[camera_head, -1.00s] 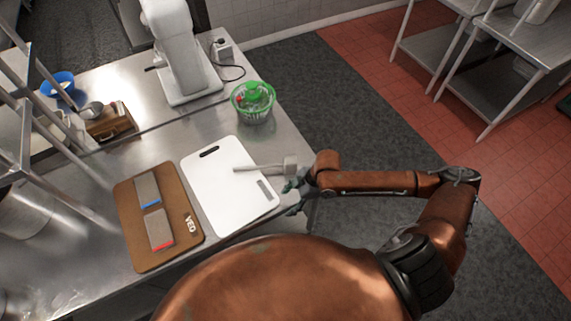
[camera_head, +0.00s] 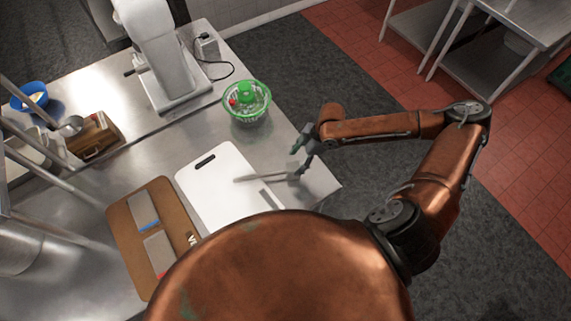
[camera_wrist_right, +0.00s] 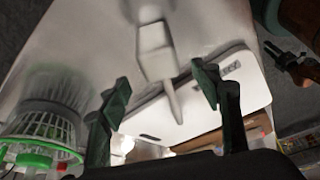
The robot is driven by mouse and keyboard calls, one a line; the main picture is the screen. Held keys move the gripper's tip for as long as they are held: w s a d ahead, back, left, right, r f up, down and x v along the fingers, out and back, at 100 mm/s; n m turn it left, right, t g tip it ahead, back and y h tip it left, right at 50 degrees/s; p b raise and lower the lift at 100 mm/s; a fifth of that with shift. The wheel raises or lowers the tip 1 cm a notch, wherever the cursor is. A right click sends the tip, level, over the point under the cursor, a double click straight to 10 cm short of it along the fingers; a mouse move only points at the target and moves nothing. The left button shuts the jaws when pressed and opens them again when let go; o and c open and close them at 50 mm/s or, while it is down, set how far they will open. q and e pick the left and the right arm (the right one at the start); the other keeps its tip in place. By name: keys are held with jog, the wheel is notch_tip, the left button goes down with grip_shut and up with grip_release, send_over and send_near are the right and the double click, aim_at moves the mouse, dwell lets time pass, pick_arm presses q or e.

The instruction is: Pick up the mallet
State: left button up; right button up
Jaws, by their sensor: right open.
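A pale grey mallet (camera_head: 262,178) lies with its handle over the white cutting board (camera_head: 212,190). Its head is at the board's right side, partly hidden by my right gripper (camera_head: 302,155) in the head view. In the right wrist view the mallet's blocky head (camera_wrist_right: 155,50) and thin handle (camera_wrist_right: 174,104) show between and beyond the two green fingers of my right gripper (camera_wrist_right: 162,78). The fingers are apart, with the mallet not clasped.
A green-topped bowl (camera_head: 247,103) stands on the steel table behind the board, and shows at left in the wrist view. A brown board (camera_head: 122,225) with two blocks lies left of the white one. A mixer (camera_head: 160,60) stands further back.

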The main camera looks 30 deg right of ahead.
aim_at(293, 166)
jog(key=shift+w+a+f, duration=0.15)
jog(key=shift+f, duration=0.2)
jog(key=shift+x, duration=0.8)
jog(key=shift+a+f+p, duration=0.2)
jog(key=shift+f+p, duration=0.1)
jog(key=p+x, duration=0.1)
jog(key=x, duration=0.2)
jog(key=shift+a+f, duration=0.1)
jog(key=shift+f, duration=0.25)
jog(key=shift+a+f, duration=0.1)
jog(key=shift+f, duration=0.3)
jog(key=c, duration=1.6)
